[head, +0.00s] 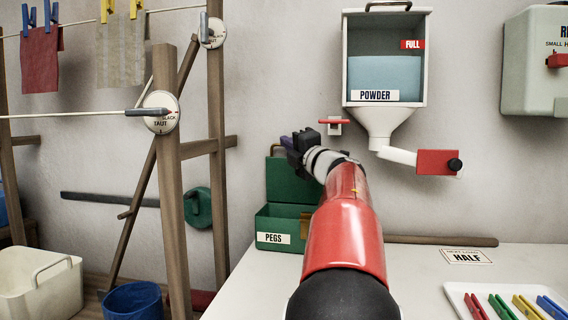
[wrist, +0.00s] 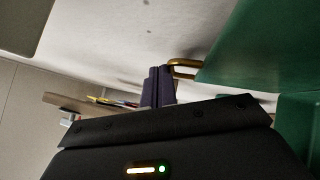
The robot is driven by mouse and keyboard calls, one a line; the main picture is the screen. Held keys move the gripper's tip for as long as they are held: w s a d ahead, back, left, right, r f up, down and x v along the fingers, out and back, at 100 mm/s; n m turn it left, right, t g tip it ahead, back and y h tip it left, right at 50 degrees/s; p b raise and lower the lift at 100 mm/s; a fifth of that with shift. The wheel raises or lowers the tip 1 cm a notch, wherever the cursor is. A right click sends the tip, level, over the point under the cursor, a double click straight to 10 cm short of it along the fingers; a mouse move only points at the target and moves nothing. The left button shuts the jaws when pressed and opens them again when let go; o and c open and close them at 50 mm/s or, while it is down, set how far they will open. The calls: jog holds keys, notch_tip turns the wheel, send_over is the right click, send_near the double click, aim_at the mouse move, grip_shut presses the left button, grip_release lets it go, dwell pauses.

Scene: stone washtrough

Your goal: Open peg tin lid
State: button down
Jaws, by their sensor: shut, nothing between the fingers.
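The green peg tin (head: 262,224) stands at the back left of the white worktop, with a "PEGS" label on its front. Its green lid (head: 281,178) stands raised, roughly upright, at the back of the tin. In the wrist view the lid (wrist: 265,50) fills the upper right, and a brass loop handle (wrist: 184,68) sticks out from its edge. My gripper (head: 287,141) is at the top of the raised lid. Its dark fingers (wrist: 158,84) are shut and empty, right beside the loop; I cannot tell whether they touch. My arm hides the tin's right side.
A powder dispenser (head: 384,78) with a red-handled spout hangs on the wall to the right. Wooden line posts (head: 170,200) stand left of the worktop.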

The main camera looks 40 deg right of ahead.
jog(key=shift+w+d, duration=0.1)
dwell(0.4)
jog(key=d+b+v, duration=0.1)
jog(key=b+v, duration=0.1)
jog(key=v, duration=0.6)
jog(key=w+a+r+m+t+h+b, duration=0.1)
jog(key=a+r+m+t+h+b, duration=0.3)
jog(key=a+m, duration=0.65)
notch_tip(320, 180, down, 9)
jog(key=a+m+g+h+b, duration=0.2)
jog(key=m+g+h, duration=0.7)
jog(key=m+h, duration=0.8)
jog(key=shift+w+d+r+m+y+p, duration=0.55)
jog(key=shift+w+d+r, duration=0.3)
jog(key=shift+w+d, duration=0.6)
jog(key=shift+w+d+r+m+y+p, duration=0.5)
jog(key=shift+w+d+r, duration=0.5)
jog(key=shift+d, duration=0.75)
jog(key=shift+w+d+r+m+y+p, duration=0.45)
jog(key=shift+w+d+r+p, duration=0.25)
jog(key=shift+w+d, duration=0.8)
